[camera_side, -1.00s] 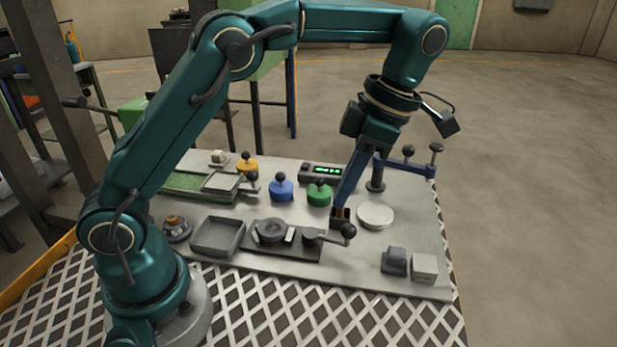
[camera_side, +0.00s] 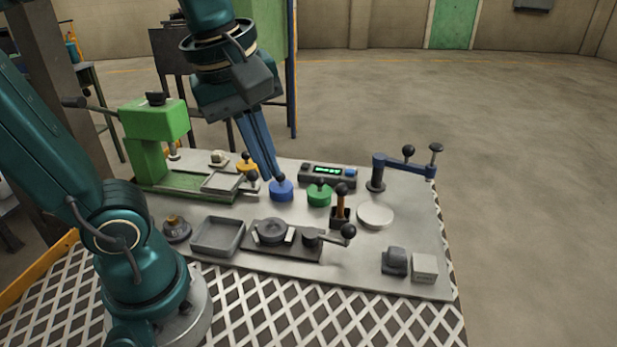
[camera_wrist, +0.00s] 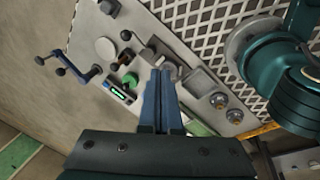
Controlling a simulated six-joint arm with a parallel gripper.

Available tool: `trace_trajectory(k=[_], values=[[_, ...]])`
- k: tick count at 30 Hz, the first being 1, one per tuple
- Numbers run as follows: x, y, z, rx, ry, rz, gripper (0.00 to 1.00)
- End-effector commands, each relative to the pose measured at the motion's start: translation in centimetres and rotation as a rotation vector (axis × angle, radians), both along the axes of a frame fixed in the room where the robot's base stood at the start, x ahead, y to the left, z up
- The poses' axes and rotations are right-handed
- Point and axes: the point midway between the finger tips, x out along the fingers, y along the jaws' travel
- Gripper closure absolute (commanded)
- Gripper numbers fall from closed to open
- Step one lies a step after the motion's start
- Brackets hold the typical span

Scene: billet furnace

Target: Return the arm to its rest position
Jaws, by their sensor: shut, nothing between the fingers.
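My gripper (camera_side: 272,176) is shut and empty. In the side view its long blue fingers point down, with the tips at or just behind the blue knobbed weight (camera_side: 281,191); I cannot tell whether they touch it. In the wrist view the closed fingers (camera_wrist: 162,72) reach over the work plate (camera_side: 370,262). The green knobbed weight (camera_side: 319,195) stands to the right of the blue one, and the yellow knobbed weight (camera_side: 246,166) stands behind to the left, partly near the fingers.
A green press (camera_side: 152,140) stands at the back left. A wooden-handled tool (camera_side: 340,207) stands in a dark holder beside a white disc (camera_side: 375,215). A grey tray (camera_side: 217,222) and lever fixture (camera_side: 272,232) lie in front.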

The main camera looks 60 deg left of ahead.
Motion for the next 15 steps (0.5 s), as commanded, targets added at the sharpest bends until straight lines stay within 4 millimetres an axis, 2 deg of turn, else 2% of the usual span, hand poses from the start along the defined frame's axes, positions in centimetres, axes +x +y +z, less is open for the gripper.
trace_trajectory(k=[1,7,12,15], values=[[-0.7,0.0,-0.5,0.026,-0.028,-0.107,1.0],[-2.2,-0.2,-2.9,0.176,-0.113,-0.581,1.0],[-2.7,-0.4,-5.0,0.32,-0.142,-0.952,1.0],[-2.5,-0.6,-5.7,0.383,-0.14,-1.119,1.0]])
